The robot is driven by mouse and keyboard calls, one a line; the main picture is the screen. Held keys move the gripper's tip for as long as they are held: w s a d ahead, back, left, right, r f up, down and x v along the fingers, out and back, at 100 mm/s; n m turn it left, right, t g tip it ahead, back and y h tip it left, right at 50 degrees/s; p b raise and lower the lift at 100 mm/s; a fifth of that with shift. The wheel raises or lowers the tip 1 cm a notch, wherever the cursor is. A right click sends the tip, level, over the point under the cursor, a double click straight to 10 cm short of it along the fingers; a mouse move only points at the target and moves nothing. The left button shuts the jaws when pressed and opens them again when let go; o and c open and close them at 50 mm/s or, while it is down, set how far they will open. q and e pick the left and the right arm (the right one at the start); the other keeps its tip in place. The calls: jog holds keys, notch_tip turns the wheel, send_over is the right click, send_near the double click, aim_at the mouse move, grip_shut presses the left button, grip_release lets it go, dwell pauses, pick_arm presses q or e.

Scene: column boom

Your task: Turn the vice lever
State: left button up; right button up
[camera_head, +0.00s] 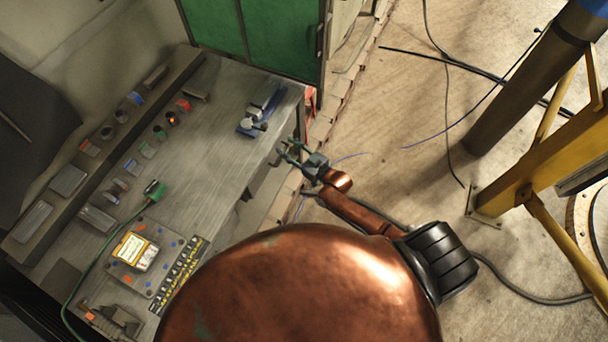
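My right gripper (287,151) is just off the right edge of the workbench (215,165), its fingers pointing left toward that edge. The fingers look spread apart, with nothing clear between them. A small dark fitting at the bench edge is close to the fingertips; I cannot tell whether it is the vice or its lever, or whether the fingers touch it. A blue fixture with pale round parts (247,124) sits on the bench near its far right corner. I cannot clearly make out a vice lever. My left gripper is not in view.
A green cabinet (255,35) stands behind the bench. A yellow frame (545,165) stands at the right. Cables lie on the floor.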

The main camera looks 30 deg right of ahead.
jog(key=s+d+f+g+h+b, duration=0.1)
jog(key=s+d+f, duration=0.1)
jog(key=f, duration=0.6)
jog(key=s+d+f+m+g+h+b, duration=0.1)
jog(key=s+d+f+b, duration=0.1)
jog(key=f, duration=0.7)
jog(key=shift+s+d+g, duration=0.2)
jog(key=shift+s+g, duration=0.1)
jog(key=shift+s, duration=0.4)
jog(key=shift+f, duration=0.1)
